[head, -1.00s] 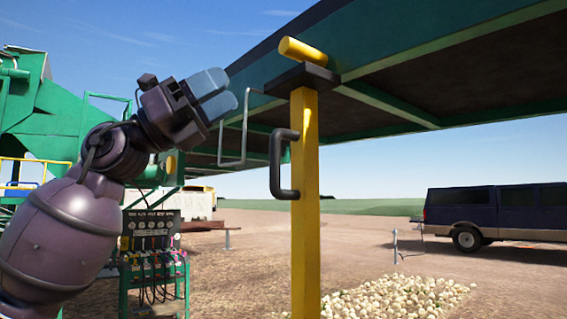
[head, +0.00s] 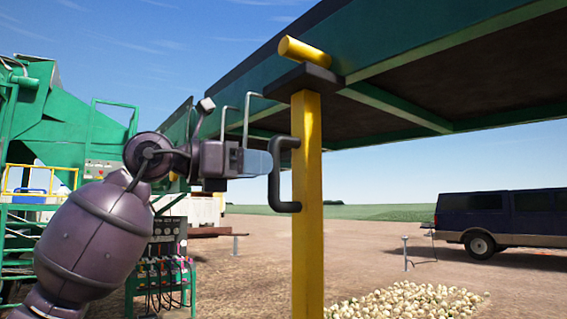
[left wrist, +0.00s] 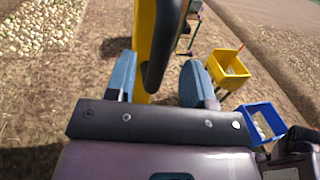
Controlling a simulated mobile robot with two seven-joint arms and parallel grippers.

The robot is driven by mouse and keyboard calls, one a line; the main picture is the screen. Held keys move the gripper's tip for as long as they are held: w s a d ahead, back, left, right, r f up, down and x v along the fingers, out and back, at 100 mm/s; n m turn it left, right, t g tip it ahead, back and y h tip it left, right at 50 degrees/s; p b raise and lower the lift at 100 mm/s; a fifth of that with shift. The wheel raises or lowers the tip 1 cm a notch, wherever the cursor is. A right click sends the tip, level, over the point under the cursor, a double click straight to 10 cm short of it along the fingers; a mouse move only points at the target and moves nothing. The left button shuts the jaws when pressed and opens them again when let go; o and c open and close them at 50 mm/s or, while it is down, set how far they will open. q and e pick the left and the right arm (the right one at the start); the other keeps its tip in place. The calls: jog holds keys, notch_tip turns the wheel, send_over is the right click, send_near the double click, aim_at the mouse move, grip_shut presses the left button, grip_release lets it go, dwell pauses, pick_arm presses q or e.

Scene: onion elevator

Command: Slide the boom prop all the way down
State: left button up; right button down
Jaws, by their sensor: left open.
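The boom prop is a yellow upright post (head: 308,215) with a black pad (head: 303,78) on top, under the green boom (head: 390,60). A black D-shaped handle (head: 275,178) sticks out from the post's left side. My left gripper (head: 262,163) is level with the handle, its blue fingers pointing right and reaching its outer bar. In the left wrist view, the open fingers (left wrist: 160,82) stand on both sides of the handle (left wrist: 157,50), with the yellow post (left wrist: 143,25) behind. Contact with the handle cannot be told. My right gripper is out of view.
An onion pile (head: 410,302) lies on the ground right of the post. A dark van (head: 505,220) stands farther right. A green control stand (head: 165,270) is behind my left arm. Yellow (left wrist: 228,68) and blue (left wrist: 262,122) crates show in the left wrist view.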

aim_at(297, 152)
pick_arm(q)
jog(key=shift+p+x, duration=0.55)
jog(key=shift+x, duration=2.3)
grip_shut()
